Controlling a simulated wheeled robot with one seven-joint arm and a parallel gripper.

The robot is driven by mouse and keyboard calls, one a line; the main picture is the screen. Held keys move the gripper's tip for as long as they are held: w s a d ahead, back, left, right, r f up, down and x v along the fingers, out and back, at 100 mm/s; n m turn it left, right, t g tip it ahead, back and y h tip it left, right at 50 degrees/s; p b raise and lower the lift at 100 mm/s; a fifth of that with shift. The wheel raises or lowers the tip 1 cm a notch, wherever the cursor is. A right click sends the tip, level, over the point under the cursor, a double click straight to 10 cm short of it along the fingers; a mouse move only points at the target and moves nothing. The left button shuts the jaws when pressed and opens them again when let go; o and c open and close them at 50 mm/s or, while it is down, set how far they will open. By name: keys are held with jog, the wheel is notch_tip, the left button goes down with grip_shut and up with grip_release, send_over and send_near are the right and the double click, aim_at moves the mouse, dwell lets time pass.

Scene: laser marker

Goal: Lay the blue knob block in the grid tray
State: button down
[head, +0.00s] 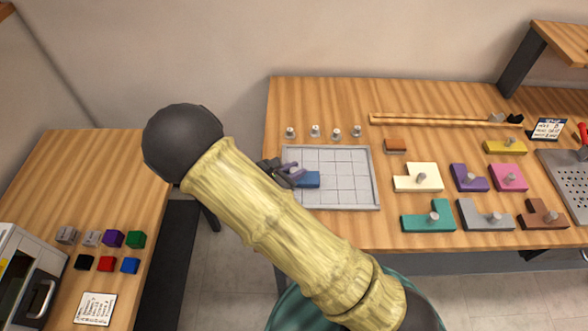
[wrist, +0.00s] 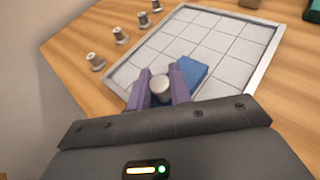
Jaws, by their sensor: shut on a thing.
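The blue knob block (wrist: 193,73) is at the near side of the grid tray in the wrist view, partly hidden by my fingers. In the head view the blue block (head: 309,180) shows beside my fingers, over the tray's left part. My gripper (wrist: 160,88) is shut on the block's grey knob (wrist: 161,86), with a purple finger on each side. My gripper (head: 290,170) also shows in the head view. The grid tray (head: 375,178) is a grey frame with light square cells, otherwise empty. I cannot tell whether the block touches the tray floor.
Several grey knobs (head: 315,131) stand behind the tray. Knob blocks, including a cream one (head: 408,182) and a teal one (head: 415,222), lie to the tray's right. A wooden rail (head: 440,120) lies at the back. A side table (head: 60,180) with small cubes stands left.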

jog(key=shift+f, duration=0.15)
jog(key=c, duration=1.3)
grip_release()
jog(key=shift+r, duration=0.2)
jog(key=b+v, duration=0.1)
jog(key=v, duration=1.1)
jog(key=shift+b, duration=0.3)
